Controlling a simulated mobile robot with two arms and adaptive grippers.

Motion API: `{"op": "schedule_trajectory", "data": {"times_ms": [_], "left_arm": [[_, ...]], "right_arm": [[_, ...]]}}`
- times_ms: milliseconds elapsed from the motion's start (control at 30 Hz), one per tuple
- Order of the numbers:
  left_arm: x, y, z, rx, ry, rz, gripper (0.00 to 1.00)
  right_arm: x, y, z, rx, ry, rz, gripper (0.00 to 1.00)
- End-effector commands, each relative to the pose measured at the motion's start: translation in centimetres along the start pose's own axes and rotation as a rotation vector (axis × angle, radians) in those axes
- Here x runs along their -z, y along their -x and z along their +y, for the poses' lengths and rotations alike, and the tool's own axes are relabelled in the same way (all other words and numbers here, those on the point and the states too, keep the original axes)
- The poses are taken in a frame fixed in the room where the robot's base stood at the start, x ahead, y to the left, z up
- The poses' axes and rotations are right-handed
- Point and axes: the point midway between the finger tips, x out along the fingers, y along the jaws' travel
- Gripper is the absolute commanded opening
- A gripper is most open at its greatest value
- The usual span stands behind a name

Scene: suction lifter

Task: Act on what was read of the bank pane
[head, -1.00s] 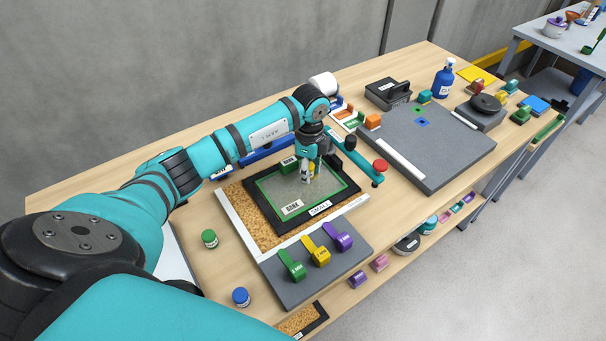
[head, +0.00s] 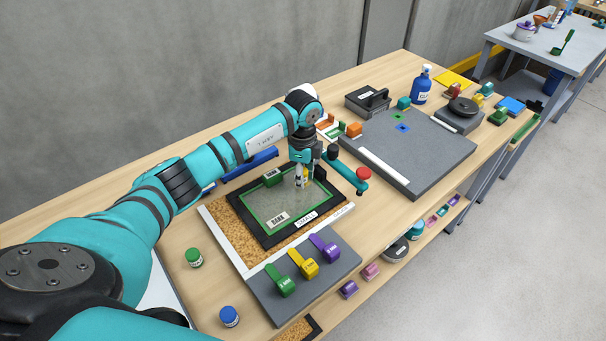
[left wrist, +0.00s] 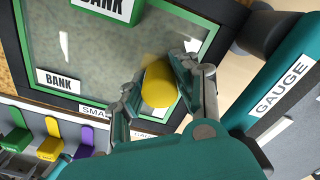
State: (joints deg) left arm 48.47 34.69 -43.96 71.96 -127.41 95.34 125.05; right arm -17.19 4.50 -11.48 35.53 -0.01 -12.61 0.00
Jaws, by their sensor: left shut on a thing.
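The bank pane (head: 283,205) is a clear sheet with a green border, lying in a black frame marked SMALL on a cork board. It carries a white BANK label (head: 279,219) and a green BANK block (head: 272,177) at its far left; in the left wrist view the pane (left wrist: 110,55) fills the upper left. My left gripper (head: 303,184) is over the pane's right part, shut on a yellow cylinder (left wrist: 159,84). I cannot tell whether the cylinder touches the pane. A teal bar marked GAUGE (left wrist: 283,88) lies beside the gripper. My right gripper is not in view.
A grey board with green (head: 281,281), yellow (head: 305,263) and purple (head: 325,246) tabs lies in front. Green (head: 194,257) and blue (head: 229,316) jars stand at left. A large grey slab (head: 410,145) and a blue bottle (head: 422,86) are farther right.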

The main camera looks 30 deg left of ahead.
Motion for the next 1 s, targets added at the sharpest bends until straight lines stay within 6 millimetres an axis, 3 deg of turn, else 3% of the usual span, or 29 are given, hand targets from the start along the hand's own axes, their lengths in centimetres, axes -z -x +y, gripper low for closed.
{"op": "schedule_trajectory", "data": {"times_ms": [233,800,1000], "left_arm": [[-1.3,0.2,1.8,-0.002,0.0,-0.001,0.03],[-3.4,-0.1,4.6,-0.003,0.0,-0.003,0.03],[-3.4,-0.3,4.7,-0.002,0.0,-0.001,0.03]], "right_arm": [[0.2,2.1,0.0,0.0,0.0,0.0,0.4],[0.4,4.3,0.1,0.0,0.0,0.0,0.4],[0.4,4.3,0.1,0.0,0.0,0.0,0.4]]}}
